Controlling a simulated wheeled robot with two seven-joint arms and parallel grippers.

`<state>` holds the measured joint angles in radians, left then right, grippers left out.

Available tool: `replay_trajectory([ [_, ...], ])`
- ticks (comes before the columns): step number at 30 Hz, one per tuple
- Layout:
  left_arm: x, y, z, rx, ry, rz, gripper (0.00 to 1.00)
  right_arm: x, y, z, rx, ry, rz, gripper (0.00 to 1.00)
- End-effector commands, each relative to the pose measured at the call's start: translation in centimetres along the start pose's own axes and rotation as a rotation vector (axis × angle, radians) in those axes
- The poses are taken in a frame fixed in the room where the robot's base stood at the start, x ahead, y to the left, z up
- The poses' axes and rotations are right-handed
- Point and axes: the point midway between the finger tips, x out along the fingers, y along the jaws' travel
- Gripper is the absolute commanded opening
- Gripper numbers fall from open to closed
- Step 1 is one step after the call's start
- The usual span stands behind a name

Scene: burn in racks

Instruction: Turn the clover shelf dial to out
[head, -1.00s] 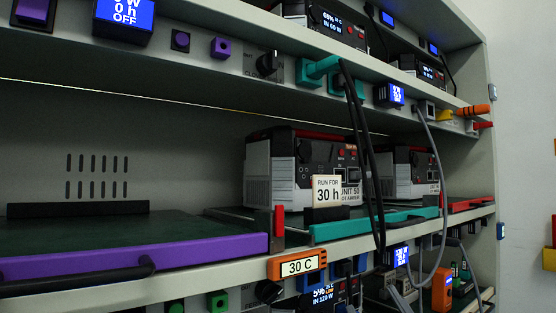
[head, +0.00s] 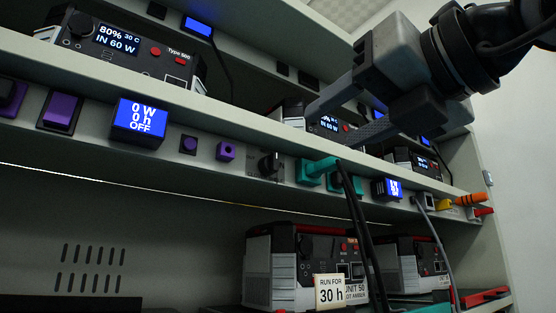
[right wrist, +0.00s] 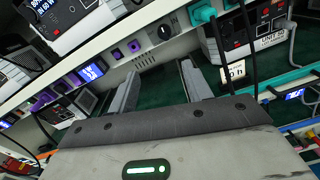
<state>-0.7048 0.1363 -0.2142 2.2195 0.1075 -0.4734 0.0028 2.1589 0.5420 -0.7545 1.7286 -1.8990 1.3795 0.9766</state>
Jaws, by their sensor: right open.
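The shelf dial is a black knob (head: 269,163) on the upper shelf's front strip, left of a teal plug. A label beside it was partly readable earlier and began "CLO"; its setting is too small to read. The dial also shows in the right wrist view (right wrist: 165,32), above the gap between the fingers. My right gripper (head: 328,126) is open and empty. It is up and to the right of the dial in the head view, apart from it, and its fingers overlap the upper shelf edge in the picture. My left gripper is not in view.
A teal plug (head: 318,168) with black cables hanging down is close to the right of the dial. A purple socket (head: 227,151) and blue display (head: 139,120) are to its left. A power unit (head: 300,265) with a "30 h" card (head: 330,291) stands below.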

Motion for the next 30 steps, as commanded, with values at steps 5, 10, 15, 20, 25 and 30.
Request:
replay_trajectory([
  [5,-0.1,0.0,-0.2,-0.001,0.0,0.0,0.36,0.1,-0.5,1.0,-0.003,-0.021,-0.052,0.5],
  [10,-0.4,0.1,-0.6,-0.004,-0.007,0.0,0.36,3.0,-0.5,1.1,-0.003,-0.018,-0.05,0.5],
  [15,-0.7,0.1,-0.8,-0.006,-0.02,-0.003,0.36,6.8,-0.6,1.2,-0.002,-0.017,-0.048,0.5],
  [20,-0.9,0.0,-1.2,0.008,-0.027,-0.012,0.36,10.2,-0.8,1.3,-0.004,-0.017,-0.047,0.5],
  [25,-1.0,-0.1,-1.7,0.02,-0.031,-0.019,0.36,13.1,-0.9,1.3,-0.004,-0.017,-0.047,0.5],
  [30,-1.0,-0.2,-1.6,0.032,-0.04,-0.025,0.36,14.7,-1.0,1.2,-0.004,-0.019,-0.045,0.5],
])
